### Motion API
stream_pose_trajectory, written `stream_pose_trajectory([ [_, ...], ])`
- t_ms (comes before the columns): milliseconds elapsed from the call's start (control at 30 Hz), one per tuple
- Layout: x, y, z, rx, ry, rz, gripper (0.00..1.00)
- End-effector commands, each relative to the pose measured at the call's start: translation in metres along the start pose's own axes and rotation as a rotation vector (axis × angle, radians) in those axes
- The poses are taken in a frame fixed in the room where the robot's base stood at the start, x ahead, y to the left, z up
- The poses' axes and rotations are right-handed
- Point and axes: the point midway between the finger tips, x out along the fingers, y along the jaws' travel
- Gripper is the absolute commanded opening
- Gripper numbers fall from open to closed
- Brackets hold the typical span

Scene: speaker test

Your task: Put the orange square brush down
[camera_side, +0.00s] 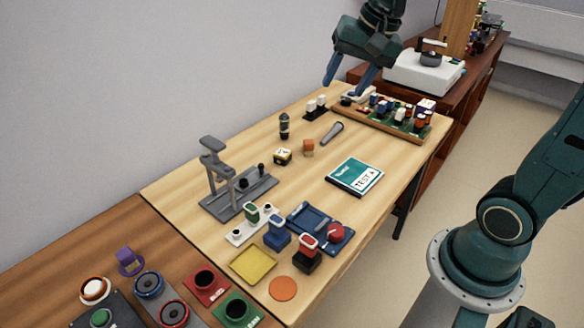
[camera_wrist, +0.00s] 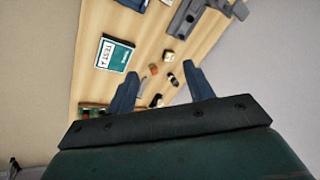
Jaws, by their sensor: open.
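A small orange square block (camera_side: 308,147), which looks like the orange square brush, stands on the light wooden table (camera_side: 300,195). It also shows in the wrist view (camera_wrist: 153,69), between the lines of my fingers and well beyond them. Its bristles, if any, are too small to make out. My gripper (camera_side: 346,88) is open and empty, raised above the far end of the table, behind and to the right of the orange block in the side view. Its two blue fingers are spread apart in the wrist view (camera_wrist: 165,76).
A white-and-black block (camera_side: 283,156), a dark cylinder (camera_side: 284,126) and a grey tool (camera_side: 332,132) are near the orange block. A teal booklet (camera_side: 355,176) lies to the right. A grey stand (camera_side: 232,190) is at left, and a filled rack (camera_side: 385,122) lies below my gripper.

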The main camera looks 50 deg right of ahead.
Motion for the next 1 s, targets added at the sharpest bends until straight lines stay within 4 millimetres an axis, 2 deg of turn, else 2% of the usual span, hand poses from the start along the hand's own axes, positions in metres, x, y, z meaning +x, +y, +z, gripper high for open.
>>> stream_pose_trajectory([
  [33,-0.008,0.003,0.012,-0.061,0.011,-0.005,0.52],
  [200,-0.027,0.02,0.048,-0.273,0.044,-0.008,0.52],
  [500,-0.044,0.059,0.104,-0.635,0.1,-0.01,0.52],
  [700,-0.045,0.08,0.126,-0.801,0.125,-0.007,0.52],
  [1000,-0.044,0.087,0.133,-0.862,0.133,-0.005,0.52],
])
